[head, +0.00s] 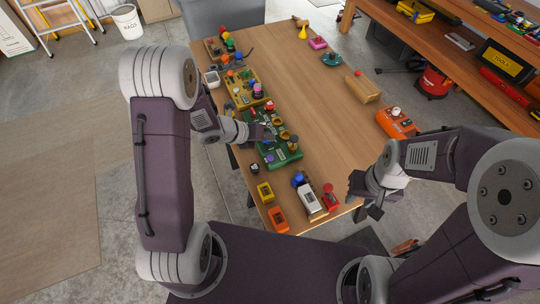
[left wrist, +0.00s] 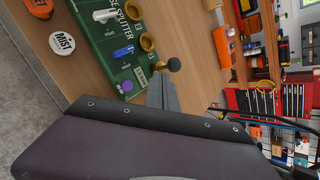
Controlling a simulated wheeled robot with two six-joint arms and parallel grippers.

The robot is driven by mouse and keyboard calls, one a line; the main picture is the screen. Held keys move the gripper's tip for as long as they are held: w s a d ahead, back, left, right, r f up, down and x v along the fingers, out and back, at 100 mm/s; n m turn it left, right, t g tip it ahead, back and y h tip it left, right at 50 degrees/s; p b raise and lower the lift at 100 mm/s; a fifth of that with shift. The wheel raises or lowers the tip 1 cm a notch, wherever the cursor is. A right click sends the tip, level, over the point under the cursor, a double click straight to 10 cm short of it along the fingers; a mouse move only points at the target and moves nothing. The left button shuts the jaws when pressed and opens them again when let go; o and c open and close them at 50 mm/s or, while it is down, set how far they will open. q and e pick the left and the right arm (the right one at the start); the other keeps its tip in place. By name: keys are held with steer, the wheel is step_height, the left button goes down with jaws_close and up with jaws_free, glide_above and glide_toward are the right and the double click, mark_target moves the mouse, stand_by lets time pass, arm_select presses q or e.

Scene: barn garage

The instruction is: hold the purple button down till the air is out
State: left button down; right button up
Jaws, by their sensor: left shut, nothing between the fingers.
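The purple button (left wrist: 126,86) is a small round disc near the end of the green hose splitter panel (left wrist: 100,40) in the left wrist view. It is uncovered there. The panel (head: 284,158) lies on the table in the head view, with brass-coloured fittings, a blue lever (left wrist: 123,51) and a white lever (left wrist: 104,15). My left gripper (head: 264,139) is shut and empty over the panel. Its grey fingers (left wrist: 162,92) appear beside the button; I cannot tell any contact. My right gripper (head: 366,196) is open and empty beyond the table's right edge.
A black ball knob (left wrist: 174,64) stands near my left fingers. A white MIST button (left wrist: 62,43) sits beside the panel. Yellow (head: 265,192) and orange (head: 278,219) boxes stand at the near end. The table's middle (head: 325,110) is clear.

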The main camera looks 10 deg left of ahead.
mark_target(268, 159)
arm_select(q)
step_height(268, 159, down, 8)
steer(key=b, duration=0.7)
steer(key=shift+s+d+f, duration=0.1)
steer(key=shift+s+f, duration=0.05)
steer(key=shift+f, duration=0.2)
stand_by(1.4)
steer(key=shift+f+b, duration=0.35)
steer(key=shift+b, duration=0.4)
steer(key=shift+f+b, duration=0.5)
steer(key=shift+b, duration=0.05)
steer(key=shift+r, duration=0.1)
stand_by(1.8)
steer(key=shift+r+p, duration=0.65)
steer(key=shift+r, duration=0.2)
